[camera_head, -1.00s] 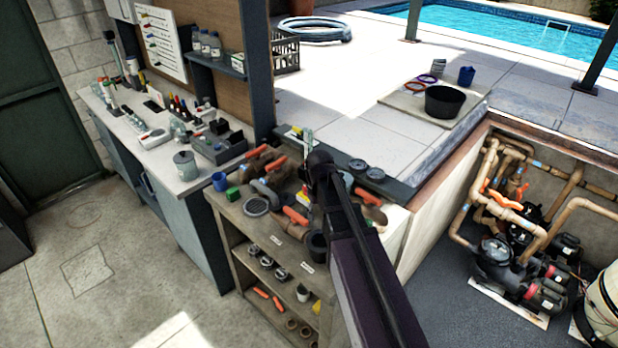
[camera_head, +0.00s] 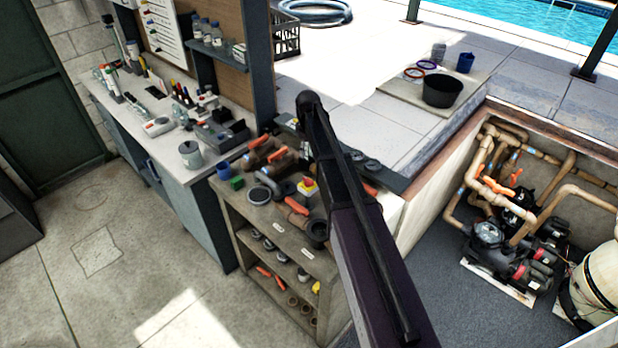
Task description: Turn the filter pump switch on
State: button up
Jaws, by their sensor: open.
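I cannot make out a switch that is clearly the filter pump's. Two dark pumps with clear-lidded strainers, a nearer pump (camera_head: 487,233) and one behind it (camera_head: 517,204), stand in the pit at the right, joined to tan pipes with orange valve handles (camera_head: 495,185). A small yellow box with a red top (camera_head: 307,188) sits on the wooden shelf bench, left of my arm. My arm rises from the bottom centre and covers part of the bench. My gripper does not show.
The wooden shelf bench (camera_head: 240,221) holds pipe fittings and orange-handled valves. A grey workbench (camera_head: 165,165) with bottles and tools is at the left. A black bucket (camera_head: 442,90) stands on the deck. The concrete floor (camera_head: 100,290) at the lower left is clear.

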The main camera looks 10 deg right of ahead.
aim_at(308, 179)
jog(key=shift+f, duration=0.2)
notch_tip(308, 179, down, 13)
jog(key=b, duration=1.3)
jog(key=shift+f+b, duration=0.2)
jog(key=shift+b, duration=0.2)
grip_shut()
jog(key=shift+d, duration=0.15)
